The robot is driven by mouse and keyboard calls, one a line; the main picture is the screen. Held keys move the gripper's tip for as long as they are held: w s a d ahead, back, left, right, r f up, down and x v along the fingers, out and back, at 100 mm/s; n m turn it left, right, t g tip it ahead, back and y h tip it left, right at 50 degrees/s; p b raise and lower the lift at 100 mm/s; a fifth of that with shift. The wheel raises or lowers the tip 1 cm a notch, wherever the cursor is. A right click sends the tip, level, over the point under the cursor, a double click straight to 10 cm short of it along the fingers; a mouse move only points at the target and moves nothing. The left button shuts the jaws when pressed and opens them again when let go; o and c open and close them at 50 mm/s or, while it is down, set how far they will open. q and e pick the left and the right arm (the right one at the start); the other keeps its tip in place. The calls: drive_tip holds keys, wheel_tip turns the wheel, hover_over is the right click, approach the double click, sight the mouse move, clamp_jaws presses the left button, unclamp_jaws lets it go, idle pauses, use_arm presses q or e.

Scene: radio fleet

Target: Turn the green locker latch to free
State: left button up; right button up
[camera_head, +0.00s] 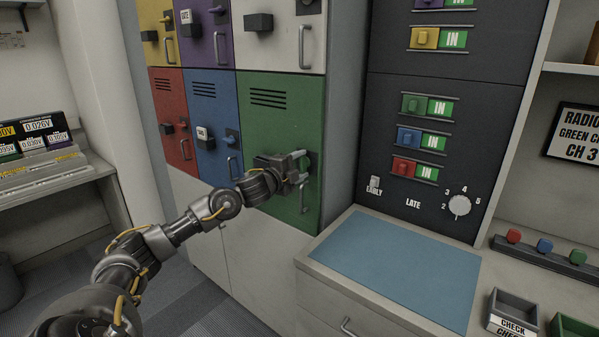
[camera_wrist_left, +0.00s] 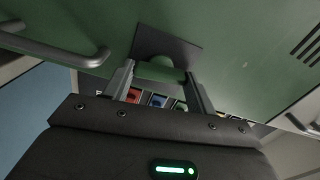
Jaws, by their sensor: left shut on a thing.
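The green locker (camera_head: 270,130) is closed, in the lower row of the locker bank. Its latch plate (camera_wrist_left: 168,42) is dark, and a green latch knob (camera_wrist_left: 160,70) stands out from it in the left wrist view. My left gripper (camera_head: 301,168) is at this latch, above the door's metal handle (camera_head: 304,195). In the left wrist view its two fingers (camera_wrist_left: 160,82) stand on either side of the knob and are shut on it. In the head view the gripper hides most of the knob, and I cannot tell which way it is turned. My right gripper is not in view.
A blue locker (camera_head: 213,130) and a red locker (camera_head: 172,120) stand to the left. The counter with a blue mat (camera_head: 395,270) is right of the green locker. A dark panel (camera_head: 440,110) with colored switches and a dial (camera_head: 459,205) rises behind it.

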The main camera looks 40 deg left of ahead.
use_arm(q)
drive_tip(key=shift+f+m+b, duration=0.1)
drive_tip(key=shift+m+b, duration=0.25)
drive_tip(key=shift+m, duration=0.25)
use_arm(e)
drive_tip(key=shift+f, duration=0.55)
use_arm(q)
drive_tip(key=shift+m, duration=0.3)
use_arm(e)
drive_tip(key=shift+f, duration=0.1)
use_arm(q)
drive_tip(key=o, duration=1)
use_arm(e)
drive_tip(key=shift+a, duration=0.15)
use_arm(q)
drive_tip(key=s+b, duration=0.5)
drive_tip(key=s, duration=0.5)
drive_tip(key=shift+s+d, duration=0.15)
drive_tip(key=shift+s, duration=0.25)
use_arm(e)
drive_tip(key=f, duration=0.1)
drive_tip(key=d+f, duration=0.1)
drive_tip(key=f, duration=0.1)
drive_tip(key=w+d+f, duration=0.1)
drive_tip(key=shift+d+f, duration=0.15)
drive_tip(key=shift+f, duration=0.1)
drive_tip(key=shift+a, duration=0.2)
